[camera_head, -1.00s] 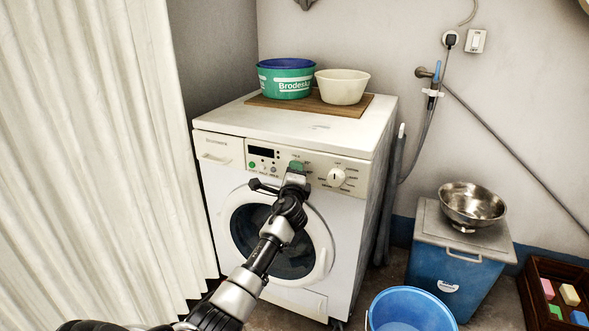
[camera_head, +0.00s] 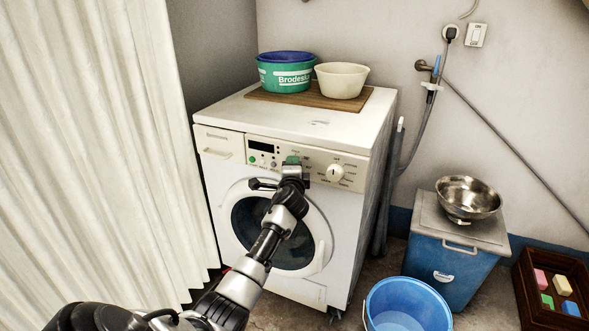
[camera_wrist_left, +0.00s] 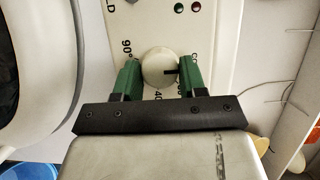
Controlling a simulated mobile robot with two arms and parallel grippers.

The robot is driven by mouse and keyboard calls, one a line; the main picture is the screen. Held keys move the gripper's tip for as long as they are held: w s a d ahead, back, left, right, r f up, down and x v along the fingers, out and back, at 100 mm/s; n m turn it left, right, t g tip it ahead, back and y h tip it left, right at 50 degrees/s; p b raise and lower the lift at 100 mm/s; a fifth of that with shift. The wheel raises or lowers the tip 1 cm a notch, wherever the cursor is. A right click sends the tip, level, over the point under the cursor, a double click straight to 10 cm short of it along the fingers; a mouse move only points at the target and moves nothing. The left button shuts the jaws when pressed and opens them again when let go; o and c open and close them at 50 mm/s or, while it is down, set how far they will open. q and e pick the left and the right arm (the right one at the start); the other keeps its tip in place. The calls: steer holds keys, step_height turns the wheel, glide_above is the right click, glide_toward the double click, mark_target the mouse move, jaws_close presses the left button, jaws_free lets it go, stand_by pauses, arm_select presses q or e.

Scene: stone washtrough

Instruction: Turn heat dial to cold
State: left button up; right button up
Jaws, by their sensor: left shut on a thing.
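The heat dial (camera_wrist_left: 158,69) is a round pale knob with a short black pointer mark. In the left wrist view the mark points right, towards a label starting "CO" that a finger partly covers. Printed "90°" and "40" labels show around the dial. My left gripper (camera_wrist_left: 160,76) has green fingers, one on each side of the dial, shut on it. In the head view my left gripper (camera_head: 293,162) is at the control panel of the white washing machine (camera_head: 222,178) and hides the dial. My right gripper is in neither view.
A larger program dial (camera_head: 335,173) sits right of my gripper. A green tub (camera_head: 286,76) and cream bowl (camera_head: 341,81) stand on a board on top. A blue bucket (camera_head: 408,305), a blue cooler (camera_head: 455,265) with a steel bowl (camera_head: 468,197) and a curtain (camera_head: 90,150) flank the machine.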

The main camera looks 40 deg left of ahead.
arm_select(q)
steer(key=shift+f, duration=0.15)
steer(key=o, duration=0.9)
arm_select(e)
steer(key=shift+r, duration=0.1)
arm_select(q)
steer(key=shift+s, duration=0.15)
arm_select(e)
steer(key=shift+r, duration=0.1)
arm_select(q)
steer(key=p+v, duration=0.2)
steer(key=v, duration=0.8)
steer(key=shift+s+d, duration=0.1)
steer(key=shift+d, duration=0.15)
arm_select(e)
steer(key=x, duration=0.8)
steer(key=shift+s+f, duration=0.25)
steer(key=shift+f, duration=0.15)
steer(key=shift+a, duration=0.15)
